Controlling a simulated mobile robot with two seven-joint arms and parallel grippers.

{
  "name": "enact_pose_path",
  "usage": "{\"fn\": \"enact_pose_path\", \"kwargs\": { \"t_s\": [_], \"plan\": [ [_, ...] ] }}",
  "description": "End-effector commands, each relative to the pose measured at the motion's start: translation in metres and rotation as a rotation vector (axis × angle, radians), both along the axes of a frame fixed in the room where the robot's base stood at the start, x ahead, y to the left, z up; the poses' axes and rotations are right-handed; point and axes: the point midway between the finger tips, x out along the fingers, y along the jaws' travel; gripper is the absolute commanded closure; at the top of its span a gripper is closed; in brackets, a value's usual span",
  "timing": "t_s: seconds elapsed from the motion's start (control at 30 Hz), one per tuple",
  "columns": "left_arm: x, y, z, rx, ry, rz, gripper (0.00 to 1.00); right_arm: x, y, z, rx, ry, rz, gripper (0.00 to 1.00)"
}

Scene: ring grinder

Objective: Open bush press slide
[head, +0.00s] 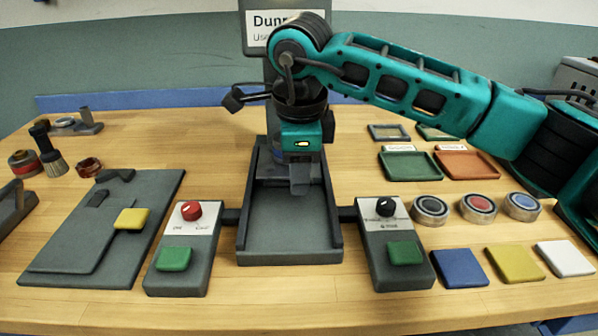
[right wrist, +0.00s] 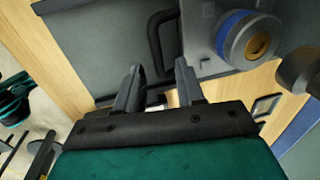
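The bush press (head: 290,215) stands in the middle of the bench, with a dark grey open channel at its front and a tall column behind. My right gripper (head: 300,185) reaches over the back of this channel, pointing down, and hides the parts behind it. In the right wrist view its two fingers (right wrist: 158,72) are spread apart with nothing gripped. A dark bar handle (right wrist: 155,40) on a grey plate (right wrist: 100,45) lies just beyond and between the fingertips. I cannot tell whether they touch it. My left gripper is not in view.
Control boxes with a red knob (head: 191,210) and a black knob (head: 386,206) flank the channel. A grey board with a yellow pad (head: 131,218) lies left. Round tins, coloured pads and trays (head: 408,165) stand right. The front bench strip is clear.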

Motion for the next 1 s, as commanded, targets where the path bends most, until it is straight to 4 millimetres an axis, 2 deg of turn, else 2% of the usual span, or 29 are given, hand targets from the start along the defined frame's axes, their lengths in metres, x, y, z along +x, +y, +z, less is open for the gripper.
{"fn": "enact_pose_path", "kwargs": {
  "t_s": [0.37, 0.77, 1.0],
  "plan": [
    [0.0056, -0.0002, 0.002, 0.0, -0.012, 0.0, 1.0, 0.0013, -0.0002, -0.0057, 0.001, -0.001, 0.0, 0.62],
    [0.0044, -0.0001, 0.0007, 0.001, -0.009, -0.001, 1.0, 0.0012, -0.0001, -0.0056, 0.001, 0.0, 0.0, 1.0],
    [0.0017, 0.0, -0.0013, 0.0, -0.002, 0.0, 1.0, 0.0011, -0.0001, -0.0056, 0.0, 0.0, -0.001, 1.0]
  ]
}}
